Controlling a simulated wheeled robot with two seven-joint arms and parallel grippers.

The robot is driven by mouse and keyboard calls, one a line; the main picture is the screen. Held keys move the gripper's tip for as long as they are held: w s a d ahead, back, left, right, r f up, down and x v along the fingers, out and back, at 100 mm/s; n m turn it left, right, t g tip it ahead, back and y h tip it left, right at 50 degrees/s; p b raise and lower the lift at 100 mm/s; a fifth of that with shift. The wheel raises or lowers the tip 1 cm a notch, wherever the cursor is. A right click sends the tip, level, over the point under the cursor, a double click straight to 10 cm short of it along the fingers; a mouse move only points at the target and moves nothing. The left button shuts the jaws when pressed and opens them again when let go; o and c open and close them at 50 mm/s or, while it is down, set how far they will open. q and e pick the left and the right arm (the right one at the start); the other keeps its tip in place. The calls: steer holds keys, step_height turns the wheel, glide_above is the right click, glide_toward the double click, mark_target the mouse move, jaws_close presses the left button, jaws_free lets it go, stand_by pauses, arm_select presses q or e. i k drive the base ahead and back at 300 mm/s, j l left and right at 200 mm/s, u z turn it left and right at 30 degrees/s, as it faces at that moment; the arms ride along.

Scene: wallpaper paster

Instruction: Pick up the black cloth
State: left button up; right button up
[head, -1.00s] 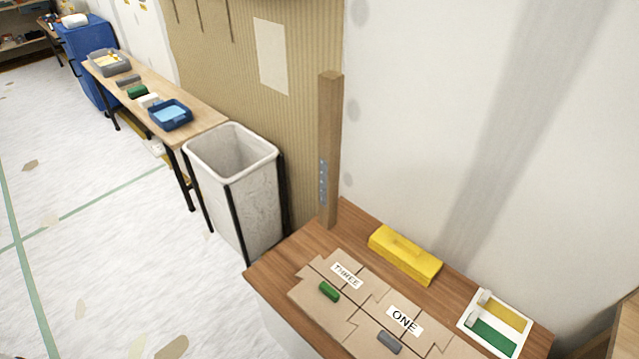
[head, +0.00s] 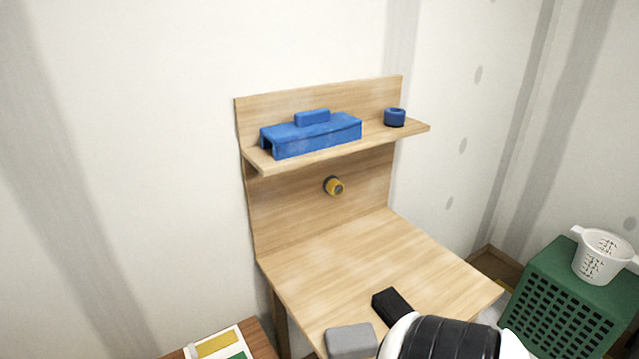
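A small black block-shaped item (head: 391,304) lies on the light wooden workbench (head: 330,265), near its front edge; it is the only loose black thing in view and I take it for the black cloth. Its lower right end is partly hidden by a black and white part of my own arm at the bottom edge of the head view. Neither gripper's fingers show, so I cannot see how they stand relative to it.
A grey block (head: 351,340) lies left of the black item. A shelf (head: 372,138) above holds a blue box (head: 312,134) and a blue ring (head: 395,117). A green crate (head: 555,295) with a white basket (head: 603,257) stands right.

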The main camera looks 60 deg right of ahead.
mark_target(390, 306)
steer(key=z, duration=2.4)
